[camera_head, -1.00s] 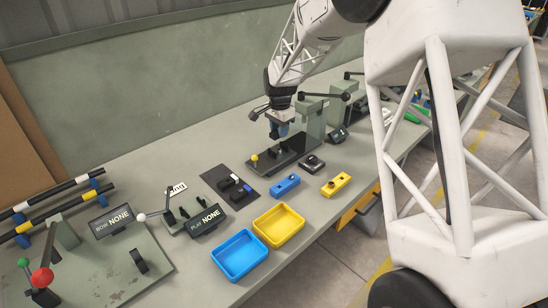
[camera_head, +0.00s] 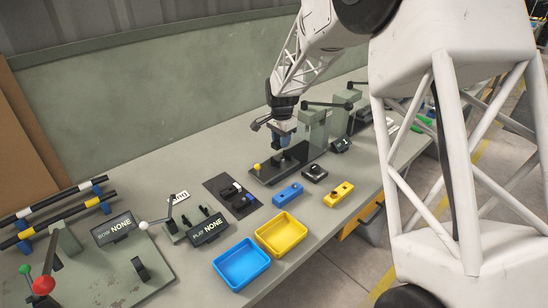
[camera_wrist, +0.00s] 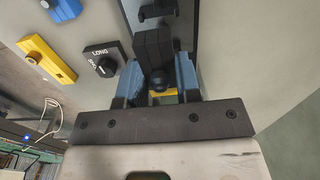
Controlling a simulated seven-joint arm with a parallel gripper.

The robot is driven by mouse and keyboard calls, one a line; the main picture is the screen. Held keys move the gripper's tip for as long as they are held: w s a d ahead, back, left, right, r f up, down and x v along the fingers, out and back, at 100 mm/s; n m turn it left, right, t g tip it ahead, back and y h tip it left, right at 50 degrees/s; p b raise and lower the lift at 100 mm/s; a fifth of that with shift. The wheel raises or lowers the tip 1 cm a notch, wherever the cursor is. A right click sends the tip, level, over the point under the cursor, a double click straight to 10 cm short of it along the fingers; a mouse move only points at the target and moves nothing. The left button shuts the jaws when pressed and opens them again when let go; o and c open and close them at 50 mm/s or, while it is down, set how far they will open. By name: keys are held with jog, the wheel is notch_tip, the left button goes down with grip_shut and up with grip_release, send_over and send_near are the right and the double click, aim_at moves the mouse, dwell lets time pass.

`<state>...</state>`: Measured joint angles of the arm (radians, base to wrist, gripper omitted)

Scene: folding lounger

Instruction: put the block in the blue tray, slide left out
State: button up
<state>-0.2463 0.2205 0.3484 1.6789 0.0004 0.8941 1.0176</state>
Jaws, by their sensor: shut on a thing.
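My gripper (camera_head: 283,145) is over a dark slide base (camera_head: 272,177) with a yellow knob (camera_head: 257,167) at its left end. In the wrist view, its blue fingers stand on both sides of an upright black piece (camera_wrist: 153,48) with a round end, and are shut on it. I cannot tell whether this piece is a loose block or part of the slide. Something yellow (camera_wrist: 163,96) shows below it between the fingers. The blue tray (camera_head: 220,270) is at the front of the bench and looks empty. The contact under the fingers is hidden in the head view.
A yellow tray (camera_head: 281,234) adjoins the blue one. A dark mat (camera_head: 215,186) holds small parts.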

jog(key=s+a+n, duration=0.2)
jog(key=s+a, duration=0.2)
jog(key=s, duration=0.6)
jog(key=s+a+n, duration=0.2)
jog(key=s+a, duration=0.2)
jog(key=s, duration=0.6)
jog(key=n, duration=0.5)
send_over(242, 266)
jog(key=shift+f, duration=0.9)
jog(key=shift+f, duration=0.1)
jog(key=shift+f, duration=3.4)
jog(key=shift+f, duration=0.6)
jog(key=o, duration=1.1)
